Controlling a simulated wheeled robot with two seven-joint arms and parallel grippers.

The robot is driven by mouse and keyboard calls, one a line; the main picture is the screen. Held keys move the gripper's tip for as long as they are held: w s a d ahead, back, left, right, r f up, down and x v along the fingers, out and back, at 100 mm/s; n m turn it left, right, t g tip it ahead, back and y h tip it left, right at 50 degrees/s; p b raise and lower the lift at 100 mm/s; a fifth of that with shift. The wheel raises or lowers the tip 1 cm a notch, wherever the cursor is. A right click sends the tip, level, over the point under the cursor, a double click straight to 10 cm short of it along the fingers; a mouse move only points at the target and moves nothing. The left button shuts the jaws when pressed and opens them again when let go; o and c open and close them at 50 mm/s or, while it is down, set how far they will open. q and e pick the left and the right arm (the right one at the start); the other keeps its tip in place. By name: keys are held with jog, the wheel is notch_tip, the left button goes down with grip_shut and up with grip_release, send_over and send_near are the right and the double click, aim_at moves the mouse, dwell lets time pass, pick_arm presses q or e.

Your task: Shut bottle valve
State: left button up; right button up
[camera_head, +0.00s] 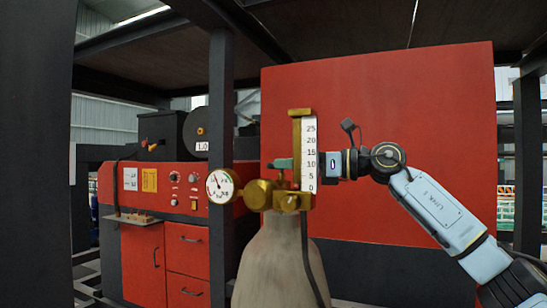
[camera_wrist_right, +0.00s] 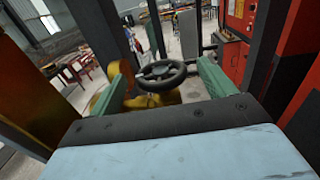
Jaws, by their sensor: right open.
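The grey gas bottle (camera_head: 275,265) stands upright in the head view with a brass valve body (camera_head: 290,200) on top. The black valve handwheel (camera_wrist_right: 162,72) shows in the right wrist view, with brass fittings (camera_wrist_right: 150,100) below it. My right gripper (camera_wrist_right: 163,80) is open, with one green finger on each side of the wheel; I cannot tell whether either touches it. In the head view my right gripper (camera_head: 283,163) comes in from the right, partly hidden behind the flow scale, with a green fingertip showing left of it. My left gripper is out of view.
A round gauge (camera_head: 220,186) sticks out left of the valve, and a tall flow scale (camera_head: 309,150) rises beside it. A dark hose (camera_head: 307,250) hangs down the bottle. A dark post (camera_head: 221,100) and a red panel (camera_head: 420,110) stand close by.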

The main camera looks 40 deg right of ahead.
jog(key=shift+p+x, duration=0.45)
jog(key=shift+x, duration=1.9)
